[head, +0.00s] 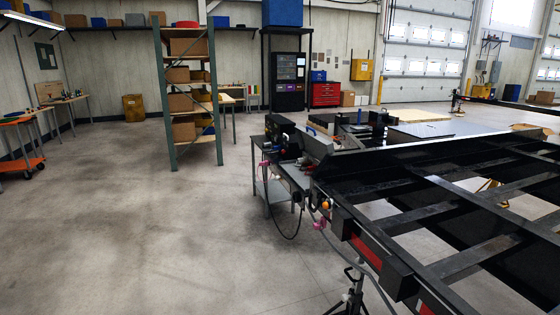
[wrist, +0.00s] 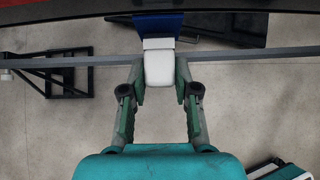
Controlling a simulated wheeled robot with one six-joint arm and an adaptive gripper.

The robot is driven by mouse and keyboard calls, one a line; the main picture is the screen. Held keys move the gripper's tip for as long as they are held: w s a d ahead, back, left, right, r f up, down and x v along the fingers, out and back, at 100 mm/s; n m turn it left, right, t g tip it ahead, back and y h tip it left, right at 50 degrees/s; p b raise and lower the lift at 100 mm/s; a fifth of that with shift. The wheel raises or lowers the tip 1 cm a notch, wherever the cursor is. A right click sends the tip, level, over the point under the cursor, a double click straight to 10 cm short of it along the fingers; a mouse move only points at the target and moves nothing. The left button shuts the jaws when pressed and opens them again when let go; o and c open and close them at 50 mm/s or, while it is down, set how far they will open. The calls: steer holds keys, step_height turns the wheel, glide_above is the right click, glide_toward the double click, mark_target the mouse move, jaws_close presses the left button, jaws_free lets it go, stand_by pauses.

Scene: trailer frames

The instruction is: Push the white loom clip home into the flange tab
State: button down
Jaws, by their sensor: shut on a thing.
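The white loom clip (wrist: 159,68) is between the two green-padded fingers of my gripper (wrist: 160,82) in the wrist view, and the gripper is shut on it. In the head view I cannot make out my gripper, the clip or the tab.
A thin grey bar (wrist: 250,54) crosses behind the fingertips in the wrist view. The black trailer frame (head: 460,190) fills the right of the head view. A grey bench (head: 275,190) with equipment stands at its end, with a hanging cable. Floor at left (head: 120,230) is clear.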

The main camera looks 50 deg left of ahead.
steer(key=shift+w+d, duration=0.1)
steer(key=shift+w, duration=0.2)
steer(key=c, duration=0.8)
jaws_free()
steer(key=shift+s, duration=0.1)
steer(key=v, duration=1.2)
